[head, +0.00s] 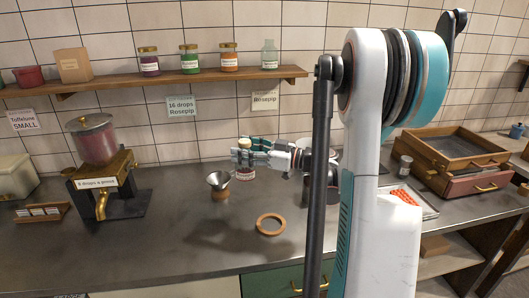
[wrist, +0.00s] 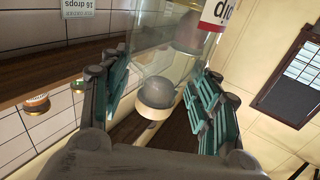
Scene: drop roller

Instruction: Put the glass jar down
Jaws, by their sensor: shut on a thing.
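The glass jar (head: 245,174) is in my gripper (head: 262,157) above the back middle of the counter. In the head view its lid shows above the fingers and its red-and-white label below them. The fingers hide its middle. In the wrist view the clear glass jar (wrist: 148,52) fills the space between the teal finger pads of my gripper (wrist: 155,95), with part of a label at upper right. I cannot tell whether its base touches the counter.
A metal funnel on a wooden base (head: 219,186) stands just left of the jar. A wooden ring (head: 270,224) lies in front. A drop dispenser (head: 100,165) stands at left. A shelf (head: 160,82) with jars runs behind. The counter's front middle (head: 180,250) is clear.

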